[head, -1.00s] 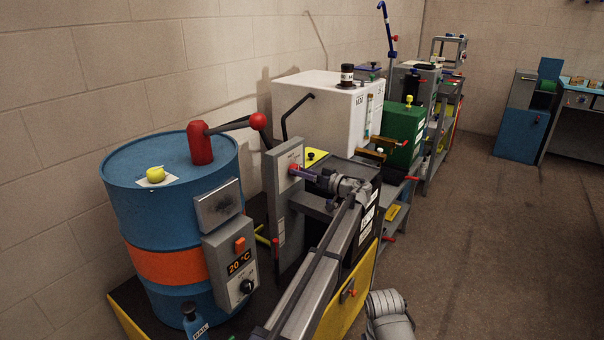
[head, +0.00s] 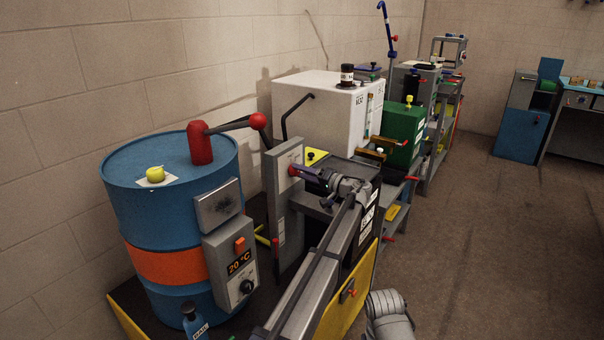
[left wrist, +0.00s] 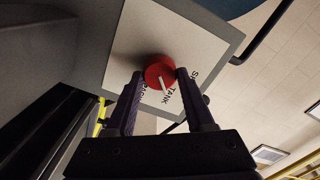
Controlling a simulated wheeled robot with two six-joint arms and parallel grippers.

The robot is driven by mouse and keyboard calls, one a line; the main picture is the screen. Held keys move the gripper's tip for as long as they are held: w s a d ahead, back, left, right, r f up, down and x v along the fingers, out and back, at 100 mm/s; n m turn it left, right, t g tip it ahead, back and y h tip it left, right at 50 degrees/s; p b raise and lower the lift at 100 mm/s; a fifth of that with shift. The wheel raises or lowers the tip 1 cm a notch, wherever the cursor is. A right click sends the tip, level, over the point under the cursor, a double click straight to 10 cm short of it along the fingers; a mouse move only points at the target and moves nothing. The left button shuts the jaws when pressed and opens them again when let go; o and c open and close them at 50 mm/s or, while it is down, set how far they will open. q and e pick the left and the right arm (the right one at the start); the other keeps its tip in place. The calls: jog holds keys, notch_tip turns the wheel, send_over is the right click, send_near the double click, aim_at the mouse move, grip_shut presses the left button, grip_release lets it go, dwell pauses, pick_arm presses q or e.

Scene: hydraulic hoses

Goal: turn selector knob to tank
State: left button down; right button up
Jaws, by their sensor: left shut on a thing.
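The red selector knob (left wrist: 158,70) sits on a pale label plate (left wrist: 128,40) on a grey upright panel. It also shows at the panel in the head view (head: 293,170). A white mark on the knob points toward the word TANK (left wrist: 173,93). Other lettering stands on both sides of that word, partly hidden by my fingers. My left gripper (left wrist: 160,76) is shut on the knob, one dark purple finger on each side. In the head view my left gripper (head: 306,175) reaches the panel from the front right.
A blue drum (head: 130,205) with an orange band stands left of the panel. A red handle (head: 200,148) with a ball-ended lever is on top of it. A white tank (head: 325,105) and a green box (head: 402,138) stand behind. The floor at right is clear.

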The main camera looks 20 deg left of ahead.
pick_arm(q)
jog(key=shift+m, duration=0.3)
dwell(0.4)
jog(key=shift+c, duration=1.3)
grip_release()
jog(key=shift+d, duration=0.1)
jog(key=v, duration=0.7)
jog(key=shift+s+d, duration=0.15)
jog(key=shift+d, duration=0.15)
